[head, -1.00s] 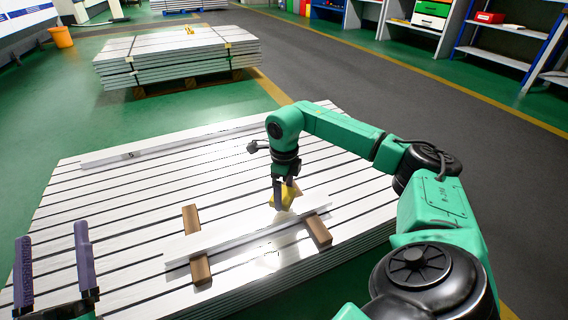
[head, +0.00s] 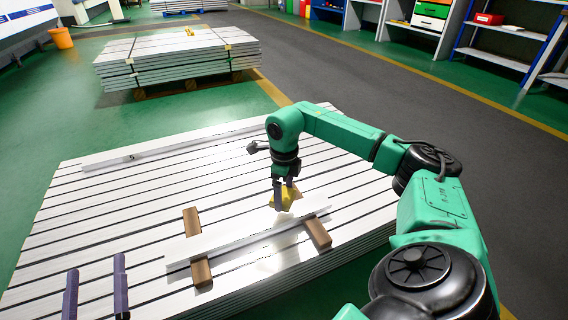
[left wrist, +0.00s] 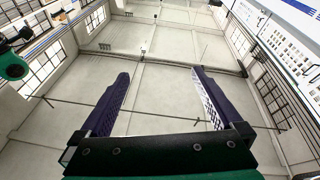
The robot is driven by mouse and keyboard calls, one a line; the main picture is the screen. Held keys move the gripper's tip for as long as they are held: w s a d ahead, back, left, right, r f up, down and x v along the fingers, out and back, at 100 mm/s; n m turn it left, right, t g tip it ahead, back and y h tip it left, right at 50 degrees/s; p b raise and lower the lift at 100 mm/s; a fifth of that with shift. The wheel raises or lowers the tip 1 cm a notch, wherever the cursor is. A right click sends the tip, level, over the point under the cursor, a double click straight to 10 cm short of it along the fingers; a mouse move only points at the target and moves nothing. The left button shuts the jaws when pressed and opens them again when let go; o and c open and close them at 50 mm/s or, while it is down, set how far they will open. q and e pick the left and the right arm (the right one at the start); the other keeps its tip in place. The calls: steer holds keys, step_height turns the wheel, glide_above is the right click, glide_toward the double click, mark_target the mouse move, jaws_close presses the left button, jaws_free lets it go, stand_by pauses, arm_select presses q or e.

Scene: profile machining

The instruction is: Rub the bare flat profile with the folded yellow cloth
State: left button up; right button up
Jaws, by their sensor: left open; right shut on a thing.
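The bare flat profile (head: 225,238) is a long pale bar lying across two brown wooden blocks on the stack of white profiles. My right gripper (head: 284,187) points down and is shut on the folded yellow cloth (head: 287,199). The cloth is at the far long edge of the bar, right of its middle; I cannot tell whether it touches the bar. My left gripper (head: 96,265) is open and empty at the lower left, apart from the bar. Its two dark purple fingers also show in the left wrist view (left wrist: 160,72), with the ceiling behind them.
The brown blocks (head: 192,221) and (head: 318,235) lie under the bar. Another long profile (head: 170,149) lies near the far edge of the stack (head: 110,190). The stack's left part is clear. A second stack (head: 178,65) stands beyond, with shelves (head: 500,60) at the back right.

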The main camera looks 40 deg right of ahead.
steer(key=shift+r, duration=0.15)
steer(key=shift+r+p, duration=0.2)
steer(key=shift+p, duration=0.2)
steer(key=shift+r, duration=0.25)
steer(key=shift+r+p, duration=0.25)
steer(key=shift+p, duration=0.2)
arm_select(q)
steer(key=s+f+g, duration=0.2)
steer(key=s+f, duration=0.2)
steer(key=f, duration=0.3)
steer(key=s+f+g+y, duration=0.1)
steer(key=s+f+g, duration=0.2)
steer(key=f, duration=0.4)
steer(key=s+d+f+n+g, duration=0.1)
steer(key=s+f+g, duration=0.1)
steer(key=s+f, duration=0.3)
steer(key=shift+s+f+g+y, duration=0.3)
steer(key=shift+f+y, duration=0.1)
steer(key=shift+f, duration=0.8)
arm_select(e)
steer(key=shift+r, duration=0.25)
arm_select(q)
steer(key=shift+w+d+r+p, duration=0.1)
steer(key=shift+w+r+p, duration=0.1)
steer(key=shift+r+p, duration=0.1)
arm_select(e)
steer(key=shift+a, duration=0.1)
